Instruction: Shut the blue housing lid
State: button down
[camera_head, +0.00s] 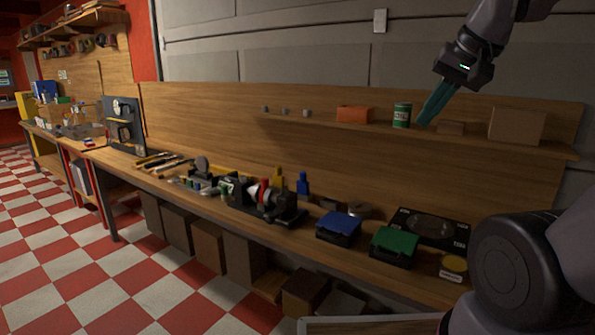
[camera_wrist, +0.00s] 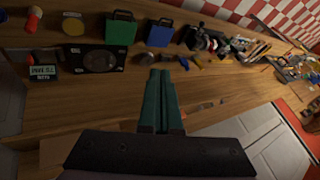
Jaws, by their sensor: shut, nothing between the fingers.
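The blue-lidded housing (camera_head: 338,227) is a small dark box on the workbench, left of a similar green-lidded box. Its blue lid lies over the top and looks flat; I cannot tell whether it is fully shut or slightly ajar. The housing also shows in the wrist view (camera_wrist: 160,34), beyond my fingertips, with a dark handle at its edge. My gripper (camera_head: 421,121) is high above the bench by the wall shelf, well apart from the housing. Its teal fingers lie together and are empty, as they also show in the wrist view (camera_wrist: 160,75).
The green-lidded box (camera_head: 394,246), a black panel (camera_head: 432,226) and a yellow-topped tin (camera_head: 453,267) stand to the right. A dark machine (camera_head: 265,202) stands left. The shelf (camera_head: 470,139) near my gripper holds a green can (camera_head: 402,115) and an orange box (camera_head: 354,114).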

jog(key=shift+s+d+r+t, duration=0.15)
jog(key=shift+s+r, duration=0.05)
jog(key=shift+s, duration=0.35)
jog(key=shift+s+d+r+t, duration=0.1)
jog(key=shift+s+r+t, duration=0.05)
jog(key=shift+s, duration=0.4)
dwell(1.3)
